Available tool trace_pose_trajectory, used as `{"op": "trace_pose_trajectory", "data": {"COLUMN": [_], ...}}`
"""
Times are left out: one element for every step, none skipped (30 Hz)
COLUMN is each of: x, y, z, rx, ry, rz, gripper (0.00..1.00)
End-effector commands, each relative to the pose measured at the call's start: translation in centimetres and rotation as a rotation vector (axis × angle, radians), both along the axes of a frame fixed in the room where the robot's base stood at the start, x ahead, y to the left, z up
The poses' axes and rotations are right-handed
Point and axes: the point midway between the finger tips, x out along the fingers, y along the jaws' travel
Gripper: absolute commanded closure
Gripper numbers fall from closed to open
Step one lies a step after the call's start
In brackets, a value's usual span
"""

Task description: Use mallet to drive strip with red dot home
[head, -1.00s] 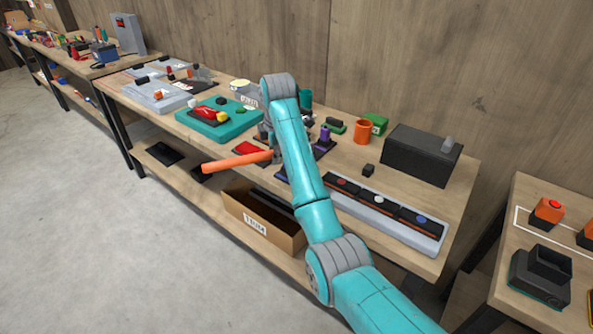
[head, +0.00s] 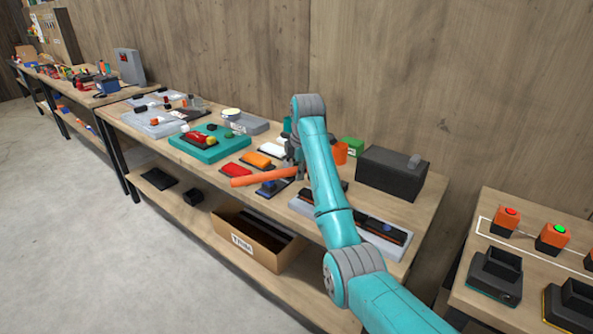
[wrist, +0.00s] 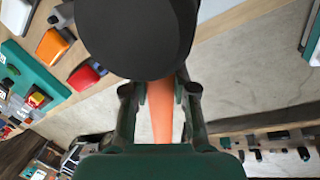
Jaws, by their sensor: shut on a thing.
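My gripper (wrist: 160,95) is shut on the orange handle of the mallet (head: 262,177). In the wrist view, the mallet's round black head (wrist: 140,35) fills the top middle, and the handle runs down between the fingers. In the head view, the handle points left above the bench's front edge, and the head is hard to make out. The long grey tray (head: 393,250) with dark strips lies right of the gripper, partly behind my arm. A dark strip with a blue dot (head: 389,228) shows at its right end. The red dot is hidden.
A dark grey box (head: 392,175) stands behind the tray, with an orange cup (head: 341,153) to its left. Red, orange and white blocks (head: 257,160) and a teal board (head: 208,150) lie left. A cardboard box (head: 255,245) sits on the lower shelf.

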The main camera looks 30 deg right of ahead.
Motion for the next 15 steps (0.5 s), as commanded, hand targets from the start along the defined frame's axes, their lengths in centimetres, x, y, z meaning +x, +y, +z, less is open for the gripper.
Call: {"op": "trace_pose_trajectory", "data": {"x": [0.0,0.0,0.0,0.0,0.0,0.0,0.0,0.0,0.0,0.0,0.0,0.0,0.0,0.0,0.0], "y": [0.0,0.0,0.0,0.1,0.1,0.1,0.1,0.1,0.1,0.1,0.1,0.1,0.1,0.1,0.1], "z": [-0.2,-0.3,-0.5,-0.7,-0.9,-1.3,-1.5,-1.8,-2.2,-2.5,-2.7,-3.1,-3.4,-3.7,-4.1], "rx": [0.000,0.000,0.000,0.000,0.000,0.000,0.000,0.000,0.000,0.000,0.000,0.000,0.000,0.000,0.000], "ry": [-0.001,0.000,0.000,0.000,0.000,0.001,0.001,0.001,0.000,0.000,0.000,0.001,0.001,0.001,0.000], "rz": [0.001,0.001,0.001,0.001,0.001,0.001,0.001,0.001,0.001,0.001,0.001,0.001,0.001,0.001,0.001], "gripper": [1.00,1.00,1.00,1.00,1.00,1.00,1.00,1.00,1.00,1.00,1.00,1.00,1.00,1.00,1.00]}}
